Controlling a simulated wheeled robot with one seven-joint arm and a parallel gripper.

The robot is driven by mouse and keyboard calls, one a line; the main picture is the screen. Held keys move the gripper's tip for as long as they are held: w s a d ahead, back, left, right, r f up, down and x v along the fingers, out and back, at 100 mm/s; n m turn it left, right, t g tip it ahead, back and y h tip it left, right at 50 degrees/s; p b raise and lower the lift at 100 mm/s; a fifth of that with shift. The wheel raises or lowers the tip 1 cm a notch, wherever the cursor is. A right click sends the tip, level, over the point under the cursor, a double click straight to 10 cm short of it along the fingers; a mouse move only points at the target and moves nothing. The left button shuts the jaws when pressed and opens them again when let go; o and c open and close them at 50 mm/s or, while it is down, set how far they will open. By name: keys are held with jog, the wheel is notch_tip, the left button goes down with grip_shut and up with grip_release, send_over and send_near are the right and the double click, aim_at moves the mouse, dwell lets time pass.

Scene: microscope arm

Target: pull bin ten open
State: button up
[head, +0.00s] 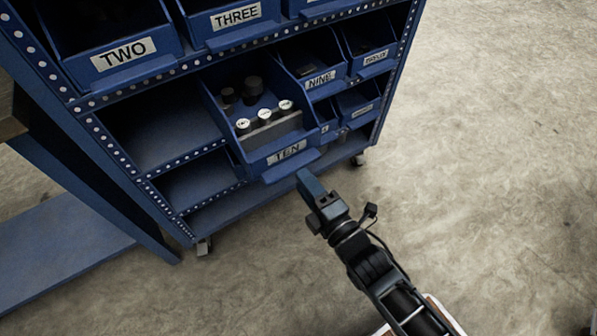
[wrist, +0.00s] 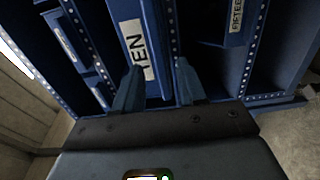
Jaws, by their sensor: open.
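Bin ten (head: 262,160) is a blue bin in the rack, with a white TEN label (head: 287,152) on its front. In the head view it appears to stick out from the rack front, and its inside shows. It holds several white-topped cylinders (head: 264,115) and dark round pieces (head: 253,87). My gripper (head: 307,178) is just in front of the bin's lower front lip. In the wrist view my gripper (wrist: 158,88) has its two fingers apart, with the TEN label (wrist: 138,47) beyond them. I cannot tell whether the fingers touch the bin.
The blue rack (head: 115,150) stands on casters. Bin nine (head: 318,80) is right of bin ten, bin two (head: 120,52) and bin three (head: 235,17) are above. The bay to the left is empty. A bin labelled FIFTEEN (wrist: 236,22) shows in the wrist view. Concrete floor (head: 480,140) at right is clear.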

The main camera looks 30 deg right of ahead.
jog(key=s, duration=0.3)
jog(key=shift+s, duration=0.2)
dwell(0.3)
jog(key=s+r+m+g+p, duration=0.3)
jog(key=s+r+m+p, duration=0.8)
jog(key=s+r+m, duration=0.7)
jog(key=s+r, duration=0.8)
jog(key=r, duration=0.2)
jog(key=shift+s+r, duration=0.15)
jog(key=shift+r, duration=0.2)
